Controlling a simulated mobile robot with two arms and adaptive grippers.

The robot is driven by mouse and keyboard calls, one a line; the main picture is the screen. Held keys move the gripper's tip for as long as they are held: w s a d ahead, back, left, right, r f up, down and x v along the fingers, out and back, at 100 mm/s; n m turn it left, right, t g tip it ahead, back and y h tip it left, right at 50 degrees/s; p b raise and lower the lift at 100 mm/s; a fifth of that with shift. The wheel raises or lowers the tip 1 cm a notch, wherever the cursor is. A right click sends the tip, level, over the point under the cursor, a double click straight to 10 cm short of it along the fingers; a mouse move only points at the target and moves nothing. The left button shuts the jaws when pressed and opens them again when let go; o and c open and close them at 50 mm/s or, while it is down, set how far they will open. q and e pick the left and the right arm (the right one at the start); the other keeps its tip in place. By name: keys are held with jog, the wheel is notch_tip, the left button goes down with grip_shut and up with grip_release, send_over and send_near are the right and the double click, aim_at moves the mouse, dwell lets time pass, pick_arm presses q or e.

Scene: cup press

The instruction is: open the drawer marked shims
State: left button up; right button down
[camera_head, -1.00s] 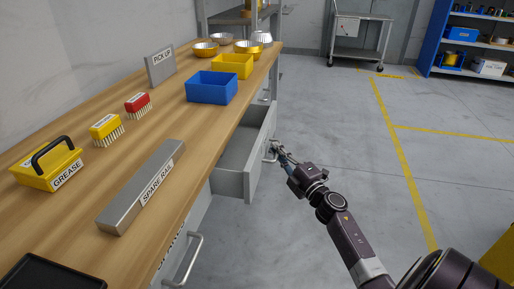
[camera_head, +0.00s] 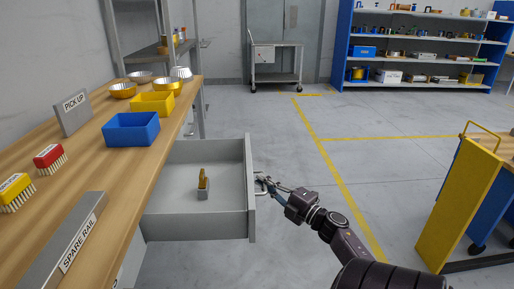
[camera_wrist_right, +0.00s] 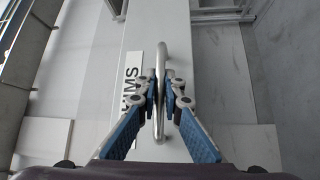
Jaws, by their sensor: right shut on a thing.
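The grey drawer (camera_head: 196,216) stands pulled well out from under the bench in the head view. A small grey and golden-brown object (camera_head: 203,184) is inside it on the drawer floor. My right gripper (camera_head: 266,184) is at the drawer's front, shut on its handle. In the right wrist view the gripper (camera_wrist_right: 160,100) closes around the silver bar handle (camera_wrist_right: 161,60). A label (camera_wrist_right: 131,90) beside the handle shows letters reading "IMS", its start hidden or cut off. My left gripper is not in view.
The wooden bench (camera_head: 125,185) carries a blue bin (camera_head: 131,130), a yellow bin (camera_head: 153,104), a spare rail block (camera_head: 70,245) and brushes. Floor to the right of the drawer is clear up to a yellow panelled cart (camera_head: 458,205).

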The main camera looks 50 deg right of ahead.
jog(key=shift+f, duration=0.1)
jog(key=c, duration=2.1)
grip_release()
jog(key=shift+s, duration=0.1)
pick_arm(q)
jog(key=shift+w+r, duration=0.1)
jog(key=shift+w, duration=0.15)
pick_arm(e)
jog(key=shift+o, duration=0.3)
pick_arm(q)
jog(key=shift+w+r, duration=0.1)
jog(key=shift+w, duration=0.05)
pick_arm(e)
jog(key=shift+s, duration=0.1)
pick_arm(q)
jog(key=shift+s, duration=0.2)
pick_arm(e)
jog(key=s+a+f, duration=0.1)
jog(key=s, duration=1)
jog(key=shift+s+f, duration=0.25)
jog(key=shift+s, duration=0.1)
